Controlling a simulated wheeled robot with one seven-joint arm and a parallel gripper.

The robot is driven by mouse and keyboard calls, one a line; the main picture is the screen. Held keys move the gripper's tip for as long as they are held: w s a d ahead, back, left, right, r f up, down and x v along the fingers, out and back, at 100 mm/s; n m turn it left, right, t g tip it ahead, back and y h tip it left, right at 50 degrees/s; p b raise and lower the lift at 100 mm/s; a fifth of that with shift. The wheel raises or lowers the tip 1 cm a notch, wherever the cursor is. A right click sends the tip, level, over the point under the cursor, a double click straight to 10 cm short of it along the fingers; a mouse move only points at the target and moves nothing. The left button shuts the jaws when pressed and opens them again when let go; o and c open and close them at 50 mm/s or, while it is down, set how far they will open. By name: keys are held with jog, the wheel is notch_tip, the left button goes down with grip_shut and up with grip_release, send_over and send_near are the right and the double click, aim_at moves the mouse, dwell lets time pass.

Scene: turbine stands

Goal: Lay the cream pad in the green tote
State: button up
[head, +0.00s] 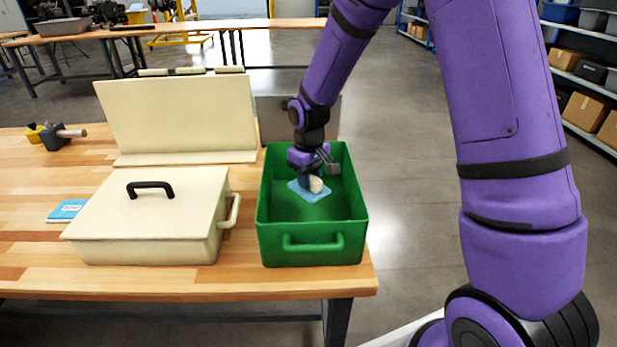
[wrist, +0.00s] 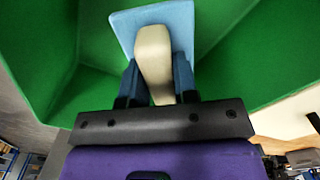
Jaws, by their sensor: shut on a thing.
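The cream pad (head: 315,184) is a small rounded block between the fingers of my gripper (head: 311,179), inside the walls of the green tote (head: 312,247). In the wrist view the pad (wrist: 153,62) is pinched between two blue fingers of my gripper (wrist: 155,80). A light blue square (head: 299,190) lies just beneath or behind the pad; it also shows in the wrist view (wrist: 125,30). I cannot tell whether the pad touches the square or the tote floor. The tote is open and stands at the right end of the wooden table.
A closed cream box (head: 150,215) with a black lid handle stands left of the tote. A cream upright panel (head: 180,115) stands behind it. A blue and white packet (head: 68,210) and a grey-yellow tool (head: 55,136) lie at the left. The table (head: 40,245) is clear between them.

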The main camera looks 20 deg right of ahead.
jog(key=shift+f, duration=4.2)
jog(key=shift+f, duration=0.3)
jog(key=o, duration=1.1)
jog(key=shift+o, duration=0.2)
jog(key=shift+r, duration=0.1)
jog(key=shift+r, duration=3.35)
